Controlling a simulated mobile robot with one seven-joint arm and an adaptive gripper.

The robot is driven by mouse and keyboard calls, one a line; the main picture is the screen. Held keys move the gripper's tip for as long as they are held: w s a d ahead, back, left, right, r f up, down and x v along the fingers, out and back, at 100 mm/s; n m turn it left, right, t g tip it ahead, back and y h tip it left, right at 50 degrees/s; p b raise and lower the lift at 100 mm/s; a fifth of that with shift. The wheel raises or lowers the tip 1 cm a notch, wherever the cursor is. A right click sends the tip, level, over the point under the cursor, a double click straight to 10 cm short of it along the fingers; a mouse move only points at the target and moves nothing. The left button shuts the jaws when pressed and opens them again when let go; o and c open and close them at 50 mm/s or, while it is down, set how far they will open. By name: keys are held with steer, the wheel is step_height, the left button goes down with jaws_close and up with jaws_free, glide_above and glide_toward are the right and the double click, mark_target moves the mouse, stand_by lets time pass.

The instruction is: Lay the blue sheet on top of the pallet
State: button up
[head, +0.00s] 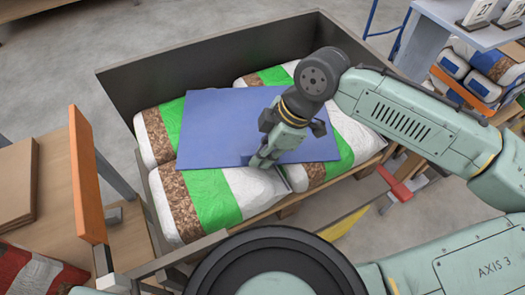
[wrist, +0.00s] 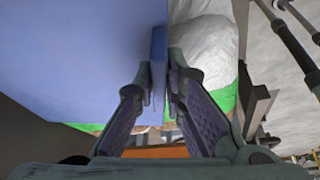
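The blue sheet (head: 215,125) is flat and spread over the middle of the white, green and brown bags (head: 225,200) stacked on the wooden pallet (head: 291,207). Whether its whole underside touches the bags I cannot tell. My gripper (head: 260,162) is at the sheet's near edge, pointing down. In the wrist view the sheet (wrist: 80,60) fills the left side, and my gripper (wrist: 163,68) has one finger on each side of its upright blue lip, closed on it. The pallet is mostly hidden under the bags.
A dark-walled enclosure (head: 140,85) surrounds the back and left of the load. An orange-edged upright panel (head: 87,170) stands at the left. A red part (head: 402,190) is at the right. A blue-grey table (head: 475,30) and more bags (head: 490,65) are at the upper right.

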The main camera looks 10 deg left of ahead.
steer(key=o, duration=0.4)
steer(key=shift+r, duration=0.15)
steer(key=v, duration=1.2)
steer(key=shift+a+r, duration=0.1)
